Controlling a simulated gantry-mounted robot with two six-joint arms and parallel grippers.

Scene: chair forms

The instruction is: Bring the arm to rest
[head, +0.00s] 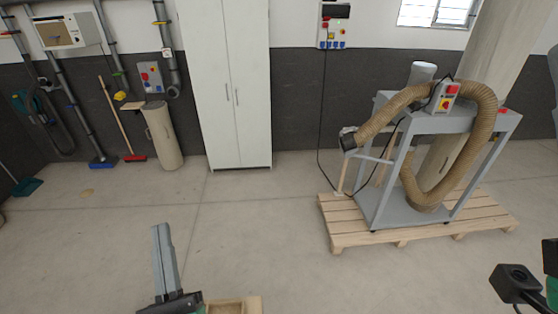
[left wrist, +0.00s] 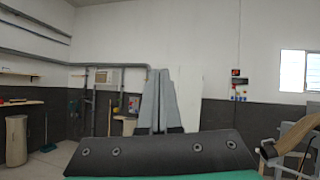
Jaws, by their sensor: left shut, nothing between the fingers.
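My left gripper (head: 161,230) is at the bottom left of the head view, its grey fingers pointing away from me. It is shut and empty, with nothing touching its fingertips. In the left wrist view, the same fingers (left wrist: 160,75) stand together at the middle, against the far wall and the white cabinet. My right gripper's fingers are not in view. Only a dark part of my right arm shows at the lower right edge of the head view.
A wooden piece (head: 235,306) shows at the bottom edge, beside my left gripper. A grey machine frame with a brown hose (head: 388,112) stands on a wooden pallet (head: 345,225) at the right. A white cabinet (head: 228,80) stands at the back. The floor between is clear.

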